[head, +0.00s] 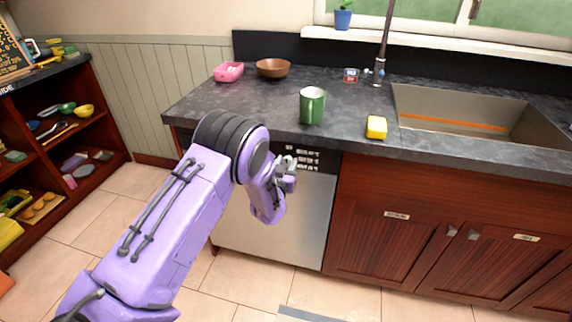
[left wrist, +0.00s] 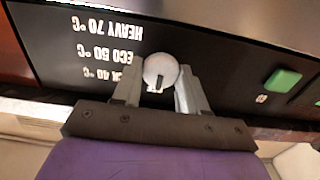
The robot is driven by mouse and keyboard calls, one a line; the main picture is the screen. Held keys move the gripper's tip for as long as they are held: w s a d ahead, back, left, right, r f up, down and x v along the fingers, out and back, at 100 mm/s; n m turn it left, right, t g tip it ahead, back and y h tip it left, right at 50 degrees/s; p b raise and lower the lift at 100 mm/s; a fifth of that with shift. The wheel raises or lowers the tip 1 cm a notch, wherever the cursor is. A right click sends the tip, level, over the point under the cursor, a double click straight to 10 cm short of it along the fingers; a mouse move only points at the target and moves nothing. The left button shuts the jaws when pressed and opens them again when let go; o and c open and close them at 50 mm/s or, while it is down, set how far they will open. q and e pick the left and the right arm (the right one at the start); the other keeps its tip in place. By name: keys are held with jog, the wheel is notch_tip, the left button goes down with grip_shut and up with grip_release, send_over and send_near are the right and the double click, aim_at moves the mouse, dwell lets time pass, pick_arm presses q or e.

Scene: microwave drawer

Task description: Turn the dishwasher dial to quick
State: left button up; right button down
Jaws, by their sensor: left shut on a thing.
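The dishwasher (head: 295,225) has a pale front and a black control panel (head: 318,158) under the counter's edge. Its round white dial (left wrist: 161,70) shows in the left wrist view, with a dark mark at its lower edge. Labels beside it read "HEAVY 70 °C" and "ECO 50 °C", upside down, with a partly covered third line ending in "40 °C". My left gripper (head: 287,168) is at the panel; in the left wrist view its fingers (left wrist: 160,92) are on both sides of the dial, shut on it. My right gripper is not in view.
A green button (left wrist: 283,80) sits on the panel beside the dial. Wooden cabinets (head: 395,250) adjoin the dishwasher.

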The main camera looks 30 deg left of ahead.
pick_arm(q)
jog(key=m+b, duration=0.1)
jog(key=m, duration=0.2)
jog(key=shift+d+f+m, duration=0.1)
jog(key=shift+d+m, duration=0.05)
jog(key=shift+m, duration=0.25)
jog(key=m+b, duration=0.2)
jog(key=m, duration=0.2)
jog(key=shift+m, duration=0.4)
dwell(0.3)
jog(key=o, duration=1)
